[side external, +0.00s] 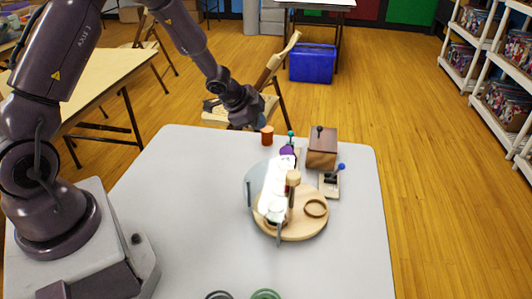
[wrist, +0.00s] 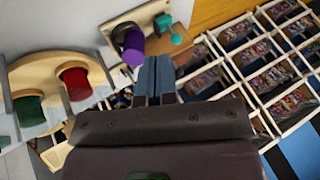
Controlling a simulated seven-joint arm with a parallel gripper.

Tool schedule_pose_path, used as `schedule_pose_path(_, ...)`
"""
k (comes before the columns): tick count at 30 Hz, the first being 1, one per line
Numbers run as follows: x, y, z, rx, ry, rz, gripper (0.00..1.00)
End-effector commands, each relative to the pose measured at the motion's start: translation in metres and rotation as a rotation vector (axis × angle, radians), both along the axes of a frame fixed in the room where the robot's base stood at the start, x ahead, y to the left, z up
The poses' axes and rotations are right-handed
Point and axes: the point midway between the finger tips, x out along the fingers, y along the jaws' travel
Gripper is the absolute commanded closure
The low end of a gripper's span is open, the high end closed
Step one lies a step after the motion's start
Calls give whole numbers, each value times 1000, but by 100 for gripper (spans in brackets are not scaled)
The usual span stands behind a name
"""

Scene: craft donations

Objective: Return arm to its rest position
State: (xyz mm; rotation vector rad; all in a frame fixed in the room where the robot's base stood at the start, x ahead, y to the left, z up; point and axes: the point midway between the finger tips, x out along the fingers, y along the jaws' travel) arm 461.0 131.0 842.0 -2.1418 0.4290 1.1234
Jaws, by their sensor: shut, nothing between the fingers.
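My gripper (side external: 262,122) is at the far edge of the white table (side external: 180,215) in the side view, raised above it near an orange cylinder (side external: 267,136). In the wrist view its two fingers (wrist: 155,75) are together with nothing between them. My arm reaches from the left over the far part of the table.
A folding chair (side external: 270,80) stands just beyond the table. The table's left part is clear.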

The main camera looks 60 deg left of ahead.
Motion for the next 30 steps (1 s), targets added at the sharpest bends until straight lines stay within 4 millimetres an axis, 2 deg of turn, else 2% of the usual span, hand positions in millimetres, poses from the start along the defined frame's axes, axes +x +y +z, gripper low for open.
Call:
schedule_pose_path(1,-12,5,-6,5,50,61,100)
schedule_pose_path(3,-29,14,1,21,108,170,100)
schedule_pose_path(7,-61,17,33,41,184,355,100)
schedule_pose_path(11,-93,8,70,32,233,506,100)
schedule_pose_path(15,-135,-16,115,-22,271,649,100)
schedule_pose_path(21,-197,-64,166,-166,297,765,100)
schedule_pose_path(27,-246,-108,200,-331,261,754,100)
schedule_pose_path(30,-258,-121,214,-387,204,716,100)
